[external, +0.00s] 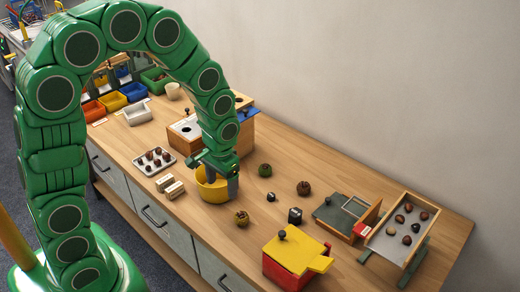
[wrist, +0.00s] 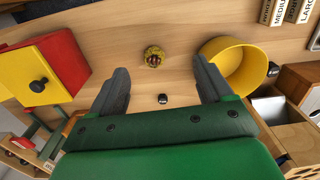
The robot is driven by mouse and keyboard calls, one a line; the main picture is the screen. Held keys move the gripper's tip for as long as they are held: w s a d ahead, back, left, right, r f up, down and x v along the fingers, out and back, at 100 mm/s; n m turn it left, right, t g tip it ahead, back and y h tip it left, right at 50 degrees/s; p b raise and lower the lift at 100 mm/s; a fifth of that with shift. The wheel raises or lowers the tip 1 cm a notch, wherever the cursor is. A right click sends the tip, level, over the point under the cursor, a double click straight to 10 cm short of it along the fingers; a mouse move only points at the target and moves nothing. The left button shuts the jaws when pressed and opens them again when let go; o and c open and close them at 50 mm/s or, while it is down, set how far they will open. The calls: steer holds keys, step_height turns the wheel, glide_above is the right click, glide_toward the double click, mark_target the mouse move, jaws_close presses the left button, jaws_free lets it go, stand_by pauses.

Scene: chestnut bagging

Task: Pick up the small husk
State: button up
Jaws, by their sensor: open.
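Three round spiky husks are on the bench: a green one (external: 265,170), a brown one (external: 303,188) and a yellow-green one (external: 242,218) nearest the front edge. They look close in size, so I cannot tell which is the small one. The yellow-green husk also shows in the wrist view (wrist: 154,57), with brown chestnut in its opening, framed between the fingertips. My gripper (external: 232,190) points down beside the yellow bowl (external: 210,190). In the wrist view my gripper (wrist: 160,68) is open and empty; the other two husks do not show there.
A red box with a yellow top (external: 290,252) stands to the right at the front. A tray of chestnuts (external: 402,245) is at the far right.

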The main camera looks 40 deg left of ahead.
glide_above(241, 214)
steer(key=f, duration=0.7)
steer(key=shift+a+f, duration=0.3)
steer(key=shift+f, duration=0.1)
steer(key=shift+d+f, duration=0.15)
steer(key=shift+f, duration=1.8)
steer(key=shift+d+f, duration=0.15)
steer(key=shift+f, duration=1.8)
steer(key=c, duration=1.1)
